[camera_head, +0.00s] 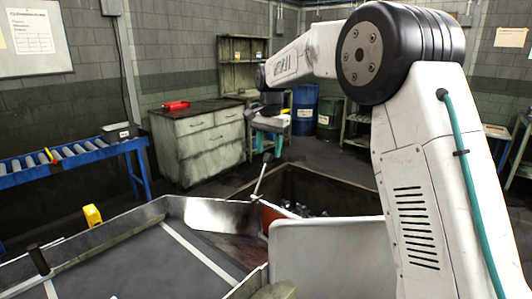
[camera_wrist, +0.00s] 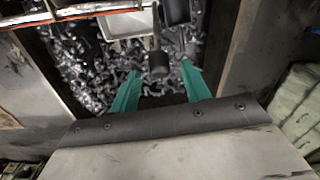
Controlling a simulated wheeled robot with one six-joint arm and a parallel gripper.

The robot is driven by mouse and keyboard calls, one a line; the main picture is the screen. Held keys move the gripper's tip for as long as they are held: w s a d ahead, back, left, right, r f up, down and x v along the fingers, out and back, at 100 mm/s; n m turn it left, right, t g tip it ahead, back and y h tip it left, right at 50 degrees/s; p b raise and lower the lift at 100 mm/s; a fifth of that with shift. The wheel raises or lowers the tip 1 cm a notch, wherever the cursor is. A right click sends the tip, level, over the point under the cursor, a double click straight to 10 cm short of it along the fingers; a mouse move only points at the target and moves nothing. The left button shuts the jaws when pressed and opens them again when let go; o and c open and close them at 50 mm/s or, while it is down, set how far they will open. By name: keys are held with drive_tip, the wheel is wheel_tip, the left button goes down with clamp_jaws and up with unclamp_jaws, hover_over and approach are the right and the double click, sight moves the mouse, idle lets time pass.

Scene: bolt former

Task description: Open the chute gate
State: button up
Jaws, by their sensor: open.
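The chute (camera_head: 140,262) is a wide dark tray with raised sides at the lower left. A shiny metal plate (camera_head: 215,215), which looks like its gate, stands at its far end. A slim upright lever (camera_head: 260,180) rises beside this plate, leaning right. My gripper (camera_head: 268,143) hangs point-down at the lever's top. In the wrist view, my gripper's teal fingers (camera_wrist: 160,80) are apart, with a dark round knob (camera_wrist: 158,62) between and slightly beyond their tips. I cannot tell whether either finger touches it.
A dark pit or bin (camera_head: 310,190) holding loose metal parts (camera_wrist: 85,65) lies beyond the chute. A pale panel (camera_head: 325,255) stands at the front. A yellow object (camera_head: 92,215) sits by the chute's left side. A blue roller conveyor (camera_head: 70,160) and grey cabinet (camera_head: 198,145) stand behind.

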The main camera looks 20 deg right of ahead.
drive_tip(key=shift+a+f, duration=0.1)
drive_tip(key=shift+f, duration=0.8)
clamp_jaws()
drive_tip(key=shift+r, duration=0.1)
